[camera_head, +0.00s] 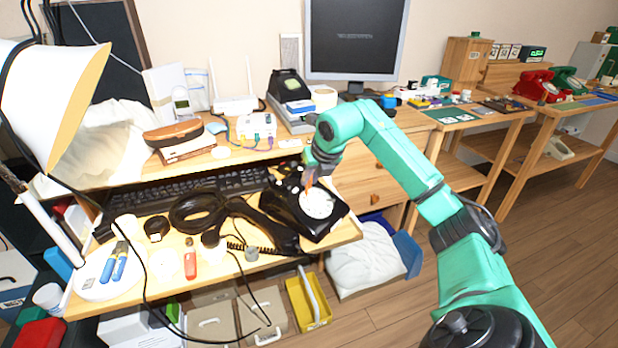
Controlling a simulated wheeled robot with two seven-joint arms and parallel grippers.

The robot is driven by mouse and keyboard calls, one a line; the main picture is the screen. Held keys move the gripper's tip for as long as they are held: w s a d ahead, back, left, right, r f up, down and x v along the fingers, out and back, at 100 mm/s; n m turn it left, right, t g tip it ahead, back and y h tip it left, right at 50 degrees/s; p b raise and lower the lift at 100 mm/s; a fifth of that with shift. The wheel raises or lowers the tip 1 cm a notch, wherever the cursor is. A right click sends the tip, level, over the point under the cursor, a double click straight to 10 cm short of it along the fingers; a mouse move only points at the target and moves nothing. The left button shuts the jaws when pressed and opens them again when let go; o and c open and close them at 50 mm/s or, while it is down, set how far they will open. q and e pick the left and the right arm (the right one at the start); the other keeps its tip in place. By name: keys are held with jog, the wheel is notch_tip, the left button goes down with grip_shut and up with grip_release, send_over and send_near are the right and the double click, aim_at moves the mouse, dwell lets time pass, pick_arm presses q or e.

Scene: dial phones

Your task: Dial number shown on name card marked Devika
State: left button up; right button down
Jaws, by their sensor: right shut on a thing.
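A black rotary phone (334,222) with a white dial (318,203) sits at the right end of the desk's lower shelf. My right gripper (309,181) is above the dial's upper left edge, pointing down. It is shut on a thin orange object, only partly visible; whether this touches the dial is not clear. A long black handset-like piece (262,222) lies left of the phone, beside a coiled cord (238,244). Small cards (504,52) stand on the far right table; their writing is too small to read, so the Devika card cannot be told. My left gripper is not in view.
Black headphones (197,211) and a keyboard (190,192) lie left of the phone. A monitor (356,40) stands behind. Red (537,86) and green (569,80) phones stand at far right. A lamp (50,100) rises at left. Floor at right is clear.

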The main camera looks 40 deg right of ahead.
jog(key=shift+d, duration=0.15)
jog(key=shift+w+d, duration=0.15)
jog(key=shift+d, duration=0.45)
jog(key=shift+d+f, duration=0.15)
jog(key=shift+d, duration=0.4)
jog(key=shift+s+d+f, duration=0.15)
jog(key=shift+s+d, duration=0.05)
jog(key=shift+d, duration=0.15)
jog(key=shift+s+d, duration=0.1)
jog(key=shift+d, duration=0.1)
jog(key=shift+b, duration=0.35)
